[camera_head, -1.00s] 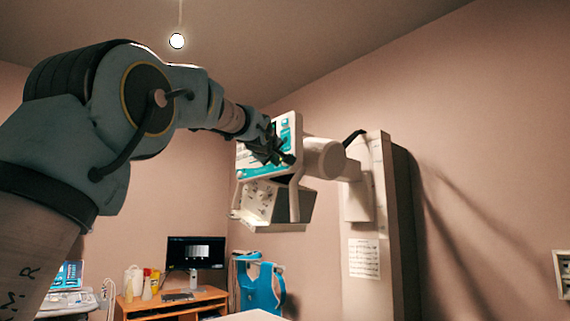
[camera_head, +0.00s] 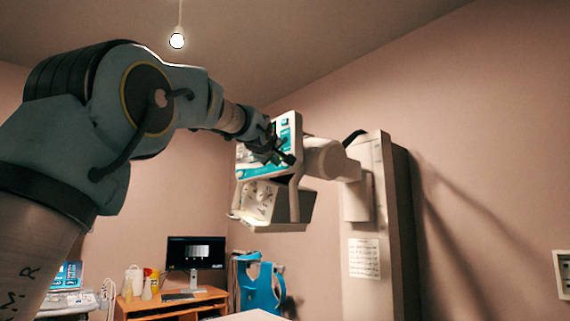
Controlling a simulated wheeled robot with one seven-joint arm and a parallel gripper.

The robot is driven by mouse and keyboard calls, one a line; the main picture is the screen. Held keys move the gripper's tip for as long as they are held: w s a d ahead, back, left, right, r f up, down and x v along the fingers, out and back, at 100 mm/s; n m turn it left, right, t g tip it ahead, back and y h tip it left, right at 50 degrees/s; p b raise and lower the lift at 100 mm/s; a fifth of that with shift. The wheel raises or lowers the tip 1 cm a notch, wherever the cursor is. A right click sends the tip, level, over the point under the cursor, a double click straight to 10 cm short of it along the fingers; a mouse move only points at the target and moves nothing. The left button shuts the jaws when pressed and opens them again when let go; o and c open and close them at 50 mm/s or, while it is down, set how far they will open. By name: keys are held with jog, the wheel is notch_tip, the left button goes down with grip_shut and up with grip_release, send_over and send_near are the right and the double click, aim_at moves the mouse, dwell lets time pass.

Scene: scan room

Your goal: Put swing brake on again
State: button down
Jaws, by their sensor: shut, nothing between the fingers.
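The X-ray tube head (camera_head: 260,203) hangs on a white arm (camera_head: 325,158) from an upright column at the centre right. Its control panel (camera_head: 286,128), white and teal with small buttons, faces my side. My gripper (camera_head: 284,155) is at the panel's face, dark against it, and its fingers are shut and empty. I cannot tell whether the fingertips touch the panel. The swing brake control cannot be made out; the gripper covers part of the panel.
The column (camera_head: 366,275) with a paper notice (camera_head: 364,258) stands to the right. A light bulb (camera_head: 177,41) hangs from the ceiling.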

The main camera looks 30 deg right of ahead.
jog(key=shift+d, duration=0.1)
jog(key=shift+w+d, duration=0.1)
jog(key=shift+d, duration=0.25)
jog(key=shift+w+d, duration=0.1)
jog(key=shift+d, duration=0.3)
dwell(0.6)
jog(key=shift+a, duration=0.1)
jog(key=shift+a+f+b, duration=0.1)
jog(key=shift+a+b, duration=0.3)
jog(key=shift+a, duration=0.15)
jog(key=shift+s+a, duration=0.15)
jog(key=shift+s, duration=0.05)
jog(key=shift+s+a+b, duration=0.25)
jog(key=shift+a+b, duration=0.25)
jog(key=shift+a, duration=0.75)
jog(key=shift+s+a+b, duration=0.2)
jog(key=shift+a+b, duration=0.25)
jog(key=shift+a, duration=0.8)
